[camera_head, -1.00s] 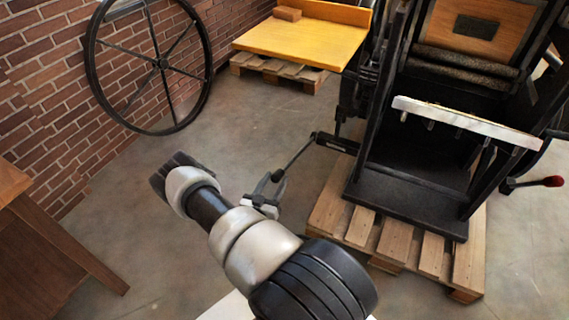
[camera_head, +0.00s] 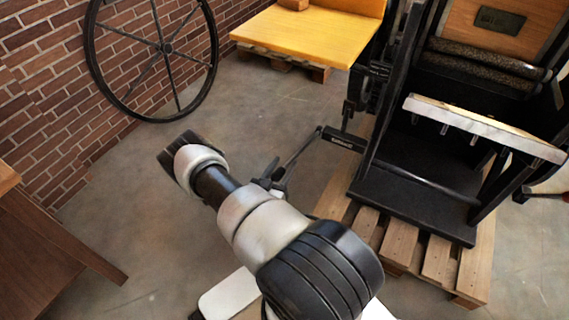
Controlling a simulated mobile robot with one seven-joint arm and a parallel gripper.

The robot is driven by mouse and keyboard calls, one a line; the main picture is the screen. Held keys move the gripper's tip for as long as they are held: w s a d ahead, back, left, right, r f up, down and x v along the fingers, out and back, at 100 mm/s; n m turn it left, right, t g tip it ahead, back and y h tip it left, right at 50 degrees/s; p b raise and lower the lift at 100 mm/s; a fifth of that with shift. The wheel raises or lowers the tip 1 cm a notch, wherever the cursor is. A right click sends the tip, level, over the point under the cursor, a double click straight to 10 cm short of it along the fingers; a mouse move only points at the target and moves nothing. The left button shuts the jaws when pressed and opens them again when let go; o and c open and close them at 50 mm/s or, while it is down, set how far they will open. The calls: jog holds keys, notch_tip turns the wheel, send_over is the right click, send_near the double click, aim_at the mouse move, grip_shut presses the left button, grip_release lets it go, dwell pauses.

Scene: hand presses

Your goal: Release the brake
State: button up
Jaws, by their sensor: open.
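The press (camera_head: 415,205) stands at the right on a pallet. A black bracket (camera_head: 343,139) with small pale lettering, too small to read for sure, juts from its left side. A thin dark lever (camera_head: 302,150), apparently the brake lever, slopes from the bracket's left end down toward my gripper. My gripper (camera_head: 272,180) is open at the lever's lower end, with that end at or between its fingers. I cannot tell whether they touch. My wrist and forearm hide the gripper's base and part of the lever's end.
A wooden pallet (camera_head: 437,258) juts out below the press. The floor between is clear.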

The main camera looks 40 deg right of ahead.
grip_shut()
jog(key=d+r+p, duration=0.1)
jog(key=r+p, duration=0.1)
jog(key=d+r+y+p, duration=0.1)
jog(key=r+p, duration=0.2)
jog(key=w+d+r+g+y+p, duration=0.1)
jog(key=r+p, duration=0.1)
jog(key=r, duration=0.1)
jog(key=shift+r+p, duration=0.15)
jog(key=shift+p, duration=0.2)
jog(key=w+d+r+g+y+p, duration=0.1)
jog(key=w+d+r+y+p, duration=0.2)
jog(key=d+r, duration=0.4)
jog(key=shift+d+r+g+y+p, duration=0.25)
jog(key=shift+r+y+p, duration=0.3)
jog(key=shift+p, duration=0.75)
jog(key=shift+w+r, duration=0.1)
jog(key=shift+r, duration=0.05)
jog(key=shift+c, duration=0.3)
grip_release()
jog(key=shift+d+m, duration=0.1)
jog(key=shift+m, duration=0.2)
jog(key=shift+o, duration=0.3)
